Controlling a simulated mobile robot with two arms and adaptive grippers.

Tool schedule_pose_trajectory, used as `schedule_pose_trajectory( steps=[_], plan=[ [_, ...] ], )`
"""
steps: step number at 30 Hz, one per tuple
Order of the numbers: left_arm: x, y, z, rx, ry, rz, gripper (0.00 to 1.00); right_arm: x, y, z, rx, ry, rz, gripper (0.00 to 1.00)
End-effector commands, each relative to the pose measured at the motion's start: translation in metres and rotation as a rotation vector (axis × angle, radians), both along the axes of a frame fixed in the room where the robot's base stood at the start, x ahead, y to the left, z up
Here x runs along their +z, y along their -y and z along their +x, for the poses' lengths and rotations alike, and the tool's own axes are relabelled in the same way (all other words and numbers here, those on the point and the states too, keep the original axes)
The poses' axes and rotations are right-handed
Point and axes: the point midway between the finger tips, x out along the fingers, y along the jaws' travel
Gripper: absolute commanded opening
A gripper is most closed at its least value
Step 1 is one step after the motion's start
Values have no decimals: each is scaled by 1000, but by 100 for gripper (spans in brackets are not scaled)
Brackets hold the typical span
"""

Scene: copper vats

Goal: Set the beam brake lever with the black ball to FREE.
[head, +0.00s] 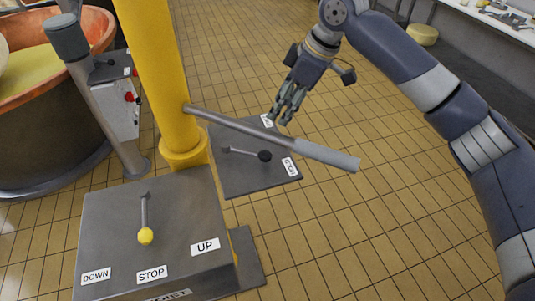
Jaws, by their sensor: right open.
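The beam brake lever (243,152) is a thin rod with a black ball (264,156) at its end, on a dark grey panel (240,180) right of the yellow column. It points right, its ball close to the lower white label (290,167). Another white label (266,120) lies at the panel's far edge, near my gripper. I cannot read either label surely. My right gripper (281,116) is open and empty, pointing down beyond the lever and apart from the ball. My left gripper is not in view.
A grey bar (325,155) sticks out from the yellow column (155,70) across the panel, between my right gripper and the ball in the picture. In front, a box has a yellow-ball lever (145,235) at STOP. A copper vat (50,120) stands left. Tiled floor is free at right.

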Motion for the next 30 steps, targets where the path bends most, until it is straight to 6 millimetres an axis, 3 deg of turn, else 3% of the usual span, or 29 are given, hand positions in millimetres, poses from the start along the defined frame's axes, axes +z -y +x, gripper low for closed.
schedule_pose_trajectory(
  steps=[7,16,23,30],
  plan=[
    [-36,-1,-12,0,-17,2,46,-36,0,0,0,0,0,46],
    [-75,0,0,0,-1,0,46,-75,0,0,0,0,0,46],
    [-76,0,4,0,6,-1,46,-83,-2,1,-1,-2,-1,46],
    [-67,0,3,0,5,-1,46,-118,-16,5,0,-5,-2,46]
  ],
)
